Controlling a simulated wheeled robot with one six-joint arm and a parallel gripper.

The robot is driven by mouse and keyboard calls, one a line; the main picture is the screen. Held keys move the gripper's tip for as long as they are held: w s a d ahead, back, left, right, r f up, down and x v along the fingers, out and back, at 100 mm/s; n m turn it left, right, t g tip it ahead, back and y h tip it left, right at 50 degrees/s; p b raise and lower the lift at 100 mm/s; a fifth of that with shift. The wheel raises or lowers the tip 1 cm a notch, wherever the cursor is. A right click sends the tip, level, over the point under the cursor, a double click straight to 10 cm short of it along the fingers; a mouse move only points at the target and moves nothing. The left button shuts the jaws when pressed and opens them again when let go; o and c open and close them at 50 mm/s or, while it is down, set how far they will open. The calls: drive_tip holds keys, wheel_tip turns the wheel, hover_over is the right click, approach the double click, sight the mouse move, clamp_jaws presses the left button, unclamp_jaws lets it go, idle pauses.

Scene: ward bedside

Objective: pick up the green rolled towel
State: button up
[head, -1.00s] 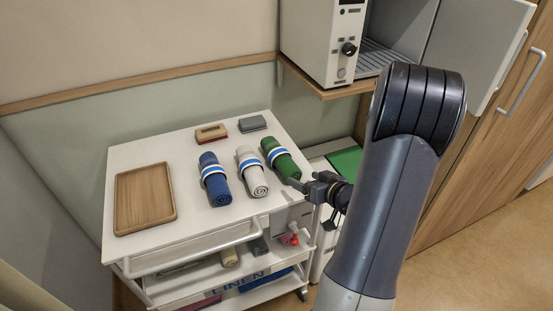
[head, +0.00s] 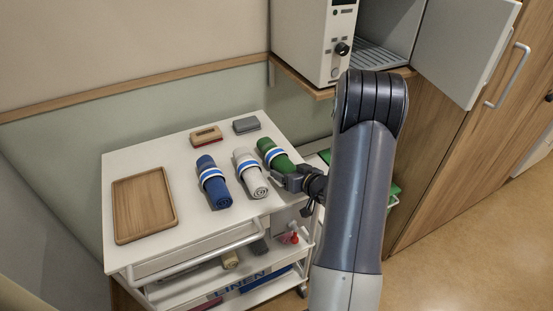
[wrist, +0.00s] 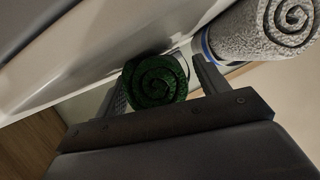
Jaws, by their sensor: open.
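The green rolled towel (head: 275,154) with a blue and white band lies on the right part of the white cart top. In the wrist view its spiral end (wrist: 155,80) shows between the two fingers. My gripper (head: 284,178) is open at the near end of the green towel, and in the wrist view the fingers (wrist: 160,84) stand on either side of it. I cannot tell whether they touch it. The far part of the towel is hidden in the wrist view.
A white-grey rolled towel (head: 250,172) lies close to the left of the green one, with a blue towel (head: 213,182) beyond. A wooden tray (head: 144,204) is at the left. A brush-like block (head: 206,136) and a grey block (head: 246,125) lie behind. A cabinet overhangs at the right.

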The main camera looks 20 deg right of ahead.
drive_tip(key=shift+c, duration=0.4)
drive_tip(key=c, duration=0.7)
